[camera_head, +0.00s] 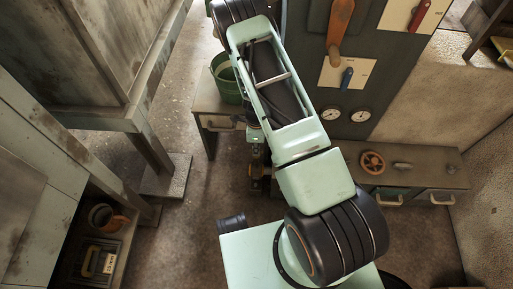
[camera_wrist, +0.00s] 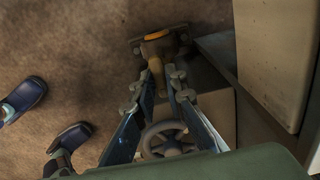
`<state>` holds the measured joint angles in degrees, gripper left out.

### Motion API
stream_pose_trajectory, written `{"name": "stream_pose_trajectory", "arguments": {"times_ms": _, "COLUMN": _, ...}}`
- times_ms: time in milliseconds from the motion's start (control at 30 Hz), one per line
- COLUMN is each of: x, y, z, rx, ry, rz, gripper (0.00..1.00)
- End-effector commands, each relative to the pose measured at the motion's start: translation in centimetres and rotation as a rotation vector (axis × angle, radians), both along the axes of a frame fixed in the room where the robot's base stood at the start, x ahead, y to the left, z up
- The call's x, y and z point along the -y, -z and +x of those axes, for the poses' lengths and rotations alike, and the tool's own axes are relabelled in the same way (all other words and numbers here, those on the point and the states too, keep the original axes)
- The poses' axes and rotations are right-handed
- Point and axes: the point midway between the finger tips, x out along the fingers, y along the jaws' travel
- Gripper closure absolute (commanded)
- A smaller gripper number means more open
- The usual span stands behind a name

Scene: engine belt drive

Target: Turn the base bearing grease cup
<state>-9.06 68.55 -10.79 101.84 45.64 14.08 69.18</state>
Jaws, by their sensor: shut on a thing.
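In the wrist view, a tan, brass-like stem, which I take to be the base bearing grease cup (camera_wrist: 157,76), stands between the tips of my gripper (camera_wrist: 159,88). The jaws are closed on it from both sides. Beyond it is a dark fitting with an orange-yellow ring (camera_wrist: 156,35). In the head view, my arm hides most of the gripper. Dark brass fittings (camera_head: 257,178) show low beside the bench, left of my arm. How far the cup is turned cannot be told.
A spoked handwheel (camera_wrist: 165,139) lies below the jaws in the wrist view. A bench (camera_head: 430,176) with a red handwheel (camera_head: 372,162) stands right of my arm. A green bucket (camera_head: 226,82) is on its left end. A dark gauge panel (camera_head: 349,95) rises behind.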

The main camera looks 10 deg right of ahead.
Motion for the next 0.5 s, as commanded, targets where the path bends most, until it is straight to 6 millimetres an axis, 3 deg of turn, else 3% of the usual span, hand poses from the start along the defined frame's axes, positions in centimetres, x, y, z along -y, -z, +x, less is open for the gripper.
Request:
{"name": "stream_pose_trajectory", "arguments": {"times_ms": 133, "x": -0.02, "y": 0.0, "z": 0.04, "rx": 0.001, "ry": 0.003, "rz": 0.001, "gripper": 1.0}}
{"name": "stream_pose_trajectory", "arguments": {"times_ms": 167, "x": -0.02, "y": 0.0, "z": 0.04, "rx": 0.001, "ry": 0.003, "rz": 0.001, "gripper": 0.88}}
{"name": "stream_pose_trajectory", "arguments": {"times_ms": 300, "x": -0.02, "y": 0.0, "z": 0.04, "rx": 0.0, "ry": 0.002, "rz": 0.001, "gripper": 0.72}}
{"name": "stream_pose_trajectory", "arguments": {"times_ms": 500, "x": -0.01, "y": 0.0, "z": 0.01, "rx": 0.0, "ry": 0.001, "rz": 0.0, "gripper": 0.71}}
